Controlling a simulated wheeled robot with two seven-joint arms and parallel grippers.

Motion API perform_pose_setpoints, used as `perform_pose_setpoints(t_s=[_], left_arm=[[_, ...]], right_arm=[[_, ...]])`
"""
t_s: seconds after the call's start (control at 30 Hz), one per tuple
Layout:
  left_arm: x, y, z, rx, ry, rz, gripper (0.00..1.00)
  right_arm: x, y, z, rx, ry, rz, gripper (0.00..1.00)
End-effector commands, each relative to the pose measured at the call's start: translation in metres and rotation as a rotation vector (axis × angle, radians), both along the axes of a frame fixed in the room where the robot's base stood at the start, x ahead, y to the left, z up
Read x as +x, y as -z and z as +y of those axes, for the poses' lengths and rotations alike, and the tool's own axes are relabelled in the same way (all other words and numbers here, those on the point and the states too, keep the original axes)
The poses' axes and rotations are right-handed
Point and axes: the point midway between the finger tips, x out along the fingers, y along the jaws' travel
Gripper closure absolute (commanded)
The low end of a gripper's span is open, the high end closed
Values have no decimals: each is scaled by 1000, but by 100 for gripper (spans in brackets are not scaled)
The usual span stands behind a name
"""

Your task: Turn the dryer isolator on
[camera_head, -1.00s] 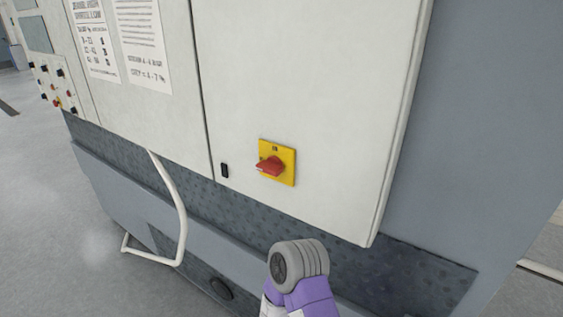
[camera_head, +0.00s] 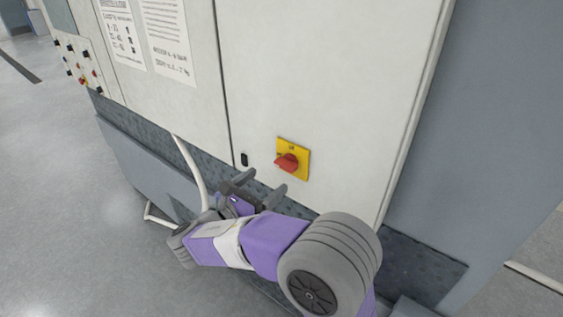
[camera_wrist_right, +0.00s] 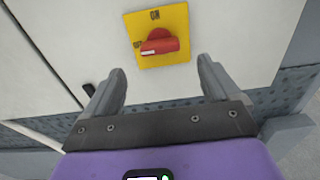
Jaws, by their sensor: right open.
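The dryer isolator is a red rotary knob (camera_head: 287,163) on a yellow square plate (camera_head: 303,148), low on a pale cabinet door. In the right wrist view the red knob (camera_wrist_right: 157,43) lies roughly level, its white mark at its left end, by the left label on the yellow plate (camera_wrist_right: 177,17). Another label is at the plate's top. My right gripper (camera_head: 262,183) is below and left of the knob, open and empty, its fingers apart from it. In the right wrist view the open fingers (camera_wrist_right: 160,82) are below the plate. My left gripper is not in view.
The cabinet door (camera_head: 350,80) is flat and clear around the plate. A small black latch (camera_head: 244,159) is left of the knob. A white bent rail (camera_head: 188,165) stands further left. A button panel (camera_head: 80,68) is at the far left.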

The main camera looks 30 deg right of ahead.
Motion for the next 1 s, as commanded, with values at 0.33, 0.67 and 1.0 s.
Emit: perform_pose_setpoints(t_s=[0.33,0.67,1.0], left_arm=[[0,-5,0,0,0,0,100],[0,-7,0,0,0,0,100],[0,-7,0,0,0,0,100]], right_arm=[[17,-5,-45,-12,6,-6,11],[27,-4,-68,-10,1,-5,11],[27,-3,-68,-10,1,-5,31]])
